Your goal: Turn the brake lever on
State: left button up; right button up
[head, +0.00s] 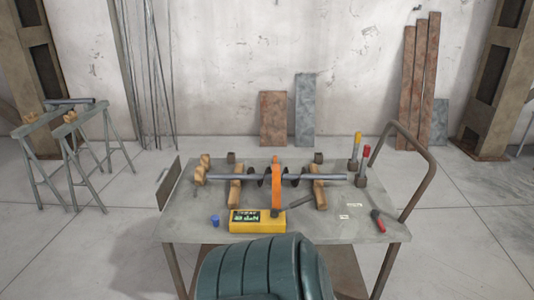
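A metal cart table (200,222) stands in the middle of the head view. A grey auger shaft (222,177) lies across it, left to right, on wooden supports. A bright orange upright piece (277,183) stands around the middle of the shaft. A dark handle (300,202) lies just right of its foot. At the right end stand a yellow-handled lever (357,145) and a red-handled lever (366,158), both roughly upright. I cannot tell for certain which part is the brake lever. Neither of my grippers is in view.
A red-handled tool (378,220) lies front right. A bent tube handle (427,160) rises at the right side. A teal ribbed shape hides the front centre.

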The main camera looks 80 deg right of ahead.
aim_at(375, 214)
jog(key=z, duration=3.65)
